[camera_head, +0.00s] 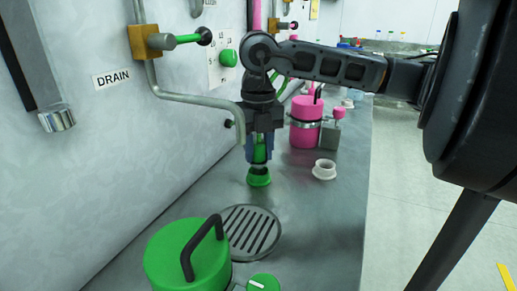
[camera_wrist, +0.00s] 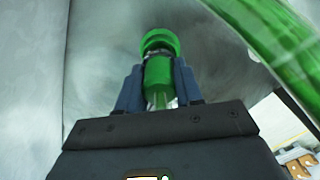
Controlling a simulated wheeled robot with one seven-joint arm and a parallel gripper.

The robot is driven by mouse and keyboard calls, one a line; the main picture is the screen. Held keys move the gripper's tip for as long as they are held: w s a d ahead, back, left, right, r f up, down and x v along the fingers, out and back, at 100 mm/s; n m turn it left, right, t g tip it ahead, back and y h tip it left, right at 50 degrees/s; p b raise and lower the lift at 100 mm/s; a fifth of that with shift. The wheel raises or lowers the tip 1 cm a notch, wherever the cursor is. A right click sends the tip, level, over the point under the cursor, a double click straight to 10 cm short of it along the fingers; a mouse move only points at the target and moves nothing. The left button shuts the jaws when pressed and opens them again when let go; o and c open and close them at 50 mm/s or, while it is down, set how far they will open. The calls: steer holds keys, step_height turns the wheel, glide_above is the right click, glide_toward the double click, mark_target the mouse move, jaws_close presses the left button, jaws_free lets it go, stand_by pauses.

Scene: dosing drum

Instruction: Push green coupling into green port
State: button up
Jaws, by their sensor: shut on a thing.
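My gripper (camera_head: 260,152) points down over the bench, its blue fingers shut on the green coupling (camera_head: 259,148). In the wrist view the coupling (camera_wrist: 158,74) is a green cylinder between the fingertips (camera_wrist: 158,92). The green port (camera_head: 259,179) is a flared green ring on the bench, directly below the coupling. It also shows in the wrist view (camera_wrist: 160,40), in line with the coupling. A narrow dark and metallic section lies between the two green parts. I cannot tell how deep the coupling's nose sits in the port.
A green hose (camera_wrist: 265,38) arcs close by in the wrist view. A white port (camera_head: 324,170) stands to the right, with a pink canister (camera_head: 305,125) behind. A floor grate (camera_head: 251,232) and a green lidded drum (camera_head: 187,257) are in front. The wall with a pipe (camera_head: 190,99) is left.

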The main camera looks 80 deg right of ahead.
steer(key=shift+f+b, duration=0.75)
steer(key=shift+b, duration=0.2)
steer(key=o, duration=1.2)
steer(key=shift+c, duration=0.2)
steer(key=shift+r+p, duration=1.3)
steer(key=shift+r, duration=2.25)
